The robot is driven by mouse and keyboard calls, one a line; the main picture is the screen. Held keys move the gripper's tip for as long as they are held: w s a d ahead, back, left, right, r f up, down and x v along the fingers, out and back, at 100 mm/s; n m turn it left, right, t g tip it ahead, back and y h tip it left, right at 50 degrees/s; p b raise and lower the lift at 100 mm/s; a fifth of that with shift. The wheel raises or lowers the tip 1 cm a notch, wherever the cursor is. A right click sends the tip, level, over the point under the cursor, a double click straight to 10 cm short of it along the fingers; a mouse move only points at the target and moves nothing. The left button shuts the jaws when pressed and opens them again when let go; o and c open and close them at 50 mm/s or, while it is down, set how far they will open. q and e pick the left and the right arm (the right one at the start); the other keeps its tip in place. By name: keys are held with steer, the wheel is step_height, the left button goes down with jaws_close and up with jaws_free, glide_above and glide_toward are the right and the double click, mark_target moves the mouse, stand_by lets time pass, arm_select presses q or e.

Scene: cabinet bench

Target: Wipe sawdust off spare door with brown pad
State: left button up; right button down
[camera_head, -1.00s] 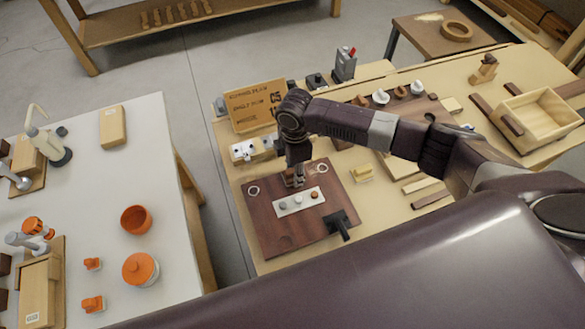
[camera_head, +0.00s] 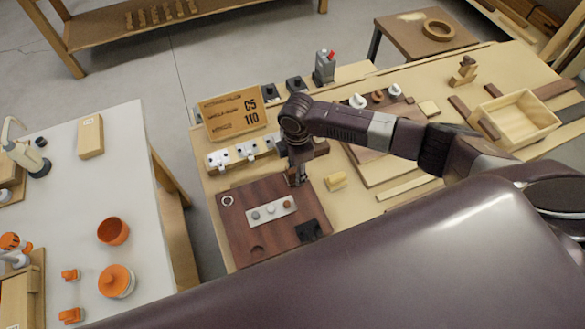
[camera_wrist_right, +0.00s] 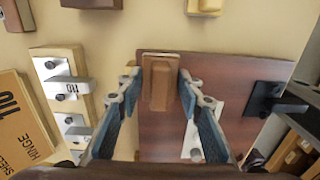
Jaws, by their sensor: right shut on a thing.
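The spare door is a dark reddish-brown board (camera_head: 238,225) lying flat on the bench. I cannot make out loose sawdust. My right gripper (camera_head: 297,178) is at the board's back right corner. In the right wrist view it (camera_wrist_right: 158,82) is shut on the brown pad (camera_wrist_right: 158,80), a small block over the board. Pad contact with the board is unclear.
A cardboard hinge box (camera_head: 233,112) and silver hinges on wooden blocks (camera_head: 240,150) stand behind the board. An open wooden drawer box (camera_head: 517,123) is farther right. A white table (camera_head: 90,195) stands left across a gap.

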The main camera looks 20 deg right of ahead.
step_height(320, 180, up, 4)
steer(key=p, duration=0.3)
steer(key=shift+a+r, duration=0.1)
steer(key=shift+a+r+p, duration=0.15)
steer(key=shift+r+p, duration=0.6)
steer(key=shift+p, duration=0.05)
steer(key=shift+w+r, duration=0.1)
steer(key=shift+r, duration=0.1)
steer(key=shift+w+d+r, duration=0.1)
steer(key=shift+d+r, duration=0.1)
steer(key=shift+r, duration=0.35)
steer(key=shift+s+a+r, duration=0.1)
steer(key=shift+s+r, duration=0.15)
steer(key=shift+r, duration=0.2)
arm_select(q)
step_height(320, 180, up, 6)
steer(key=s+d, duration=0.1)
steer(key=shift+s+f, duration=0.15)
steer(key=shift+s, duration=0.15)
arm_select(e)
steer(key=shift+w, duration=0.1)
arm_select(q)
steer(key=shift+w+d, duration=0.1)
arm_select(e)
steer(key=shift+w+f, duration=0.1)
